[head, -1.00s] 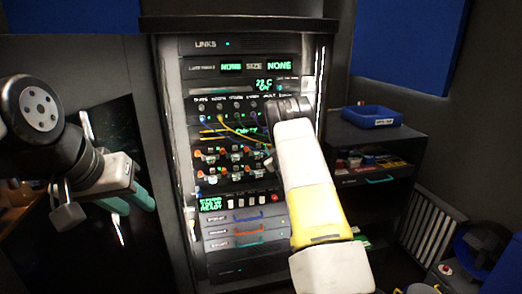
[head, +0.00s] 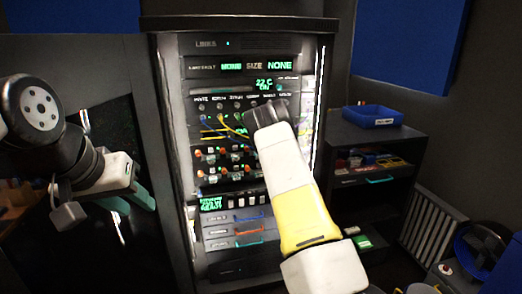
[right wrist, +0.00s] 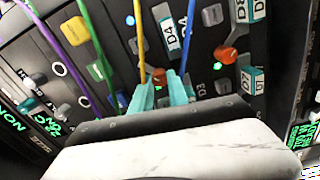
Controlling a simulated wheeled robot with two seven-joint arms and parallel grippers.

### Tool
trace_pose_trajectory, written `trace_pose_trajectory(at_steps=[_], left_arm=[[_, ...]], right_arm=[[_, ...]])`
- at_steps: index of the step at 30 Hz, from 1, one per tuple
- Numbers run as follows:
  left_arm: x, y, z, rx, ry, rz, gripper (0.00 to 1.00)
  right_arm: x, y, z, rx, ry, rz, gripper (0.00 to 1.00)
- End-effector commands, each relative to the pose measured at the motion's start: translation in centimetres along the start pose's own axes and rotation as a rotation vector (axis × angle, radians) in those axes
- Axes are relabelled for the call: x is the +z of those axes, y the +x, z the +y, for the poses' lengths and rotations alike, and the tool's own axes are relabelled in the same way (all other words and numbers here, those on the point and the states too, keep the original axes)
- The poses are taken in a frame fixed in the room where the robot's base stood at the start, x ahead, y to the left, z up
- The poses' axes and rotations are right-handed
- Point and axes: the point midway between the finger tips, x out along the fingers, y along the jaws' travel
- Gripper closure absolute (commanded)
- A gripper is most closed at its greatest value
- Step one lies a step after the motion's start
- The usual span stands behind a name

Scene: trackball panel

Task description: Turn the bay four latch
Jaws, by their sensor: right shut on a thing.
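The tall rack (head: 325,130) holds rows of bays with orange latches (head: 197,158). In the right wrist view, my right gripper (right wrist: 160,88) has its teal fingers closed around a small orange latch (right wrist: 159,76), beside the D4 label (right wrist: 168,34). The fingers cover part of this latch, so its exact angle is hard to tell. In the head view my right wrist hides those fingers. Another orange latch (right wrist: 226,54) stands near the D7 label (right wrist: 247,80). My left gripper (head: 128,204) is empty, left of the rack, its teal fingers apart.
Yellow (right wrist: 140,35), blue, green and purple cables hang across the panel close to my right fingers. A shelf unit with a blue bin (head: 372,116) stands right of the rack. Coloured drawer handles (head: 247,229) sit low on the rack.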

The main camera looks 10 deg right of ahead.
Motion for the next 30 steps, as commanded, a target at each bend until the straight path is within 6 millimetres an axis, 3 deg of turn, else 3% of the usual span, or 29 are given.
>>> trace_pose_trajectory(at_steps=[10, 26, 27, 30], left_arm=[[0.00, 0.00, 0.00, 0.000, 0.000, 0.000, 0.64], [0.00, 0.00, 0.00, 0.000, 0.000, 0.000, 0.64], [0.00, 0.00, 0.00, 0.000, 0.000, 0.000, 0.64], [0.00, 0.00, 0.00, 0.000, 0.000, 0.000, 0.64]], right_arm=[[-0.13, -0.02, -0.14, -0.002, -0.132, 0.002, 1.00], [-0.14, -0.03, -0.21, -0.003, -0.153, 0.003, 1.00], [-0.14, -0.03, -0.21, -0.003, -0.152, 0.003, 0.74], [-0.11, -0.02, -0.19, -0.003, -0.152, 0.002, 0.58]])
